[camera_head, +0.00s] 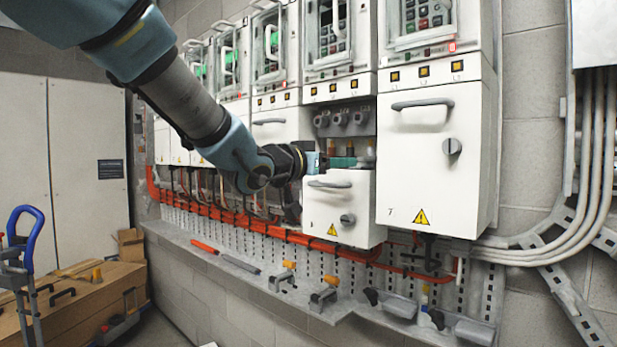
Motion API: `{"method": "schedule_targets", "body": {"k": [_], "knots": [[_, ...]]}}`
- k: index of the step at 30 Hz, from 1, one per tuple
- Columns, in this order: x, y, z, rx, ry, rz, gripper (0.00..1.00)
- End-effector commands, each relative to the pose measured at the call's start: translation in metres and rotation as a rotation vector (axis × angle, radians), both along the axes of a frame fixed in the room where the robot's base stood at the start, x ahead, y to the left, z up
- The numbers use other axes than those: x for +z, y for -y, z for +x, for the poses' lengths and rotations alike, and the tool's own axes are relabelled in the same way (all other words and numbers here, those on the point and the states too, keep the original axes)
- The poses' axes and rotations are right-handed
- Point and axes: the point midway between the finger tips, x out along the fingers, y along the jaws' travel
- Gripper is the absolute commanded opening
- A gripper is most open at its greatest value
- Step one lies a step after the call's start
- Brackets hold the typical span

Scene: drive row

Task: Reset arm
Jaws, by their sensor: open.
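My arm reaches in from the upper left, with a dark elbow-to-wrist section and blue-teal joints. My gripper (316,163) is at its end, in front of the drive row. It is open, small in the picture, and partly hidden by my wrist. It is close to the upper left edge of a white drive unit (352,217) with a grey handle (330,184) and a round knob. I cannot tell whether the fingers touch this unit. Nothing is seen held. The unit's front sits lower than its neighbours' fronts, and a recess (345,122) with dark connectors shows above it.
A closed white drive cabinet (432,160) stands just right of it. More cabinets run left. Orange cables (260,226) pass below, above a metal ledge (235,263) holding tools and brackets. A wooden crate (85,300) and a blue-handled trolley (25,235) stand at lower left.

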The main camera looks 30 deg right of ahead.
Motion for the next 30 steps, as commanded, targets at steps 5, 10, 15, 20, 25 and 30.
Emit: {"method": "schedule_targets", "body": {"k": [5, 10, 15, 20, 25, 30], "knots": [[0.0, 0.0, 0.0, 0.0, 0.0, 0.0, 0.57], [-0.016, -0.014, 0.021, 0.063, -0.019, 0.045, 0.57], [-0.073, -0.073, 0.08, 0.27, -0.094, 0.202, 0.57], [-0.14, -0.16, 0.126, 0.492, -0.218, 0.39, 0.57], [-0.208, -0.264, 0.14, 0.698, -0.395, 0.588, 0.57], [-0.269, -0.368, 0.115, 0.865, -0.637, 0.771, 0.57]]}}
